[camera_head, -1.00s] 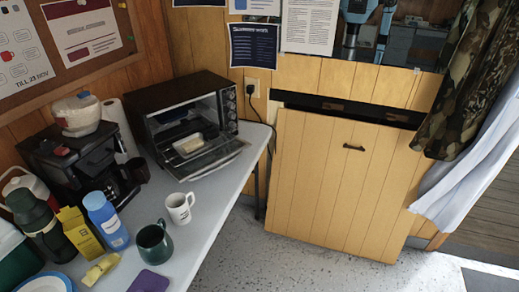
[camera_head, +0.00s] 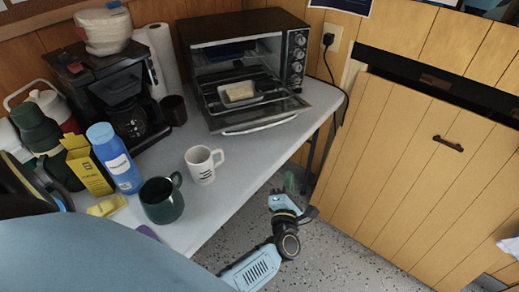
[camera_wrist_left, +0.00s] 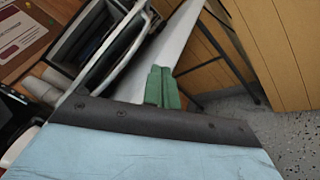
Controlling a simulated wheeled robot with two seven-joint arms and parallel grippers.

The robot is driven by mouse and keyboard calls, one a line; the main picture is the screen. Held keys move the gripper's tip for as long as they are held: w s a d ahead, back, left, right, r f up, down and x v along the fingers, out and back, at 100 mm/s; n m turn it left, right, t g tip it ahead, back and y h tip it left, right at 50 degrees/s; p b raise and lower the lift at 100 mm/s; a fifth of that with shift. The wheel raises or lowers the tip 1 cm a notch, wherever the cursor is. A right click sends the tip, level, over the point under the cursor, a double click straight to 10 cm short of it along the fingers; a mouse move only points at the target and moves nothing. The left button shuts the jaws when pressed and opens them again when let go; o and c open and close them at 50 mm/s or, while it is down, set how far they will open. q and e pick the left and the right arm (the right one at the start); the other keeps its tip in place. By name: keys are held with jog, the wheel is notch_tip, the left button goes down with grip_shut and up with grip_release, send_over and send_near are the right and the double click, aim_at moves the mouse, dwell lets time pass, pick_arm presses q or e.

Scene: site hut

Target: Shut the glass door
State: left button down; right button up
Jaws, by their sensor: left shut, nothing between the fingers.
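The glass door (camera_head: 268,119) belongs to the black toaster oven (camera_head: 297,45) on the table. It is open, lowered to the front, with its front edge towards me. The oven's rack and a pale block in a small tray show behind it. My left gripper (camera_head: 290,182) is past the table's right edge, lower than the door and apart from it, in front of the wooden panel. Its green fingers (camera_wrist_left: 162,88) are shut and empty in the left wrist view, where part of the oven shows to their left. My right gripper is out of view.
A white mug (camera_head: 202,165) and a dark green mug (camera_head: 160,201) stand on the table in front of the oven. A coffee maker (camera_head: 112,92), a blue bottle (camera_head: 115,158) and a yellow box (camera_head: 88,166) are at the left. Bare floor lies right of the table.

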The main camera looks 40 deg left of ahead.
pick_arm(q)
jog(key=w+a+r+n+g+y+b, duration=0.1)
jog(key=a+r+n+g+y, duration=0.1)
jog(key=a+n, duration=0.2)
jog(key=w+a+r+n+g+y+b, duration=0.1)
jog(key=w+a+r+n+g+y, duration=0.1)
jog(key=n, duration=0.6)
jog(key=w+a+r+n+g+y+b, duration=0.1)
jog(key=a+r+n+g+y, duration=0.1)
jog(key=a+n, duration=0.4)
jog(key=shift+w+a+r+g+y+b, duration=0.3)
jog(key=shift+a+r+g+y, duration=0.2)
jog(key=shift+y, duration=0.4)
jog(key=shift+w+a+r, duration=0.1)
jog(key=shift+w+a, duration=0.2)
jog(key=shift+a, duration=0.25)
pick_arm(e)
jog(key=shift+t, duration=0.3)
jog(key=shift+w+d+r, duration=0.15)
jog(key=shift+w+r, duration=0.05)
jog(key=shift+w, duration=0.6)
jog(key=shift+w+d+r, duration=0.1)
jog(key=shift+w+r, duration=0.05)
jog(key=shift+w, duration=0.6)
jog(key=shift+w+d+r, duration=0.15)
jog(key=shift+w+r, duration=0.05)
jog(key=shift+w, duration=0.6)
